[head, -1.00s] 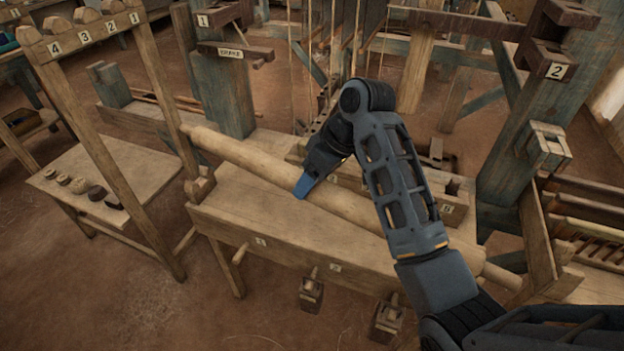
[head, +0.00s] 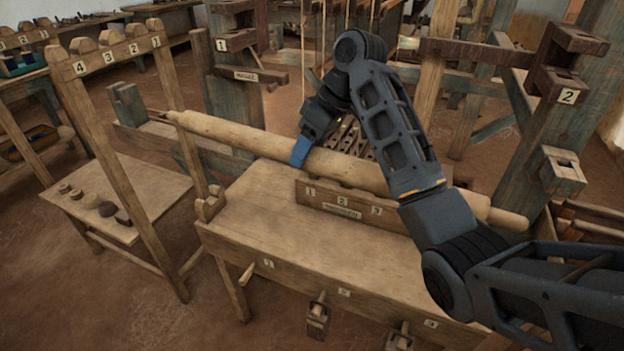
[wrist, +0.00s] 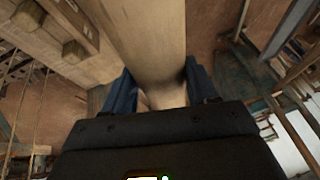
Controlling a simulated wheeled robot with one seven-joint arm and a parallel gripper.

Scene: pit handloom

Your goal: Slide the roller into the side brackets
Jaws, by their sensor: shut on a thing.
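The roller (head: 250,138) is a long pale wooden pole with thinner ends. It is raised above the bench and slants from upper left to lower right. My gripper (head: 300,152) is shut on it near its middle, with blue fingers on either side; the wrist view also shows the roller (wrist: 140,35) between the fingers. A dark brown bracket marked 1 (head: 228,42) is on the left post, and one marked 2 (head: 560,75) is on the right post. The roller is below both and apart from them. My arm hides part of the roller's right half.
The bench (head: 255,205) stands below, with a numbered wooden block (head: 345,205) on it. A numbered frame (head: 115,60) rises at the left by a side table (head: 150,190). Lower blocks (head: 563,172) stick out from the right post. Vertical cords hang behind.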

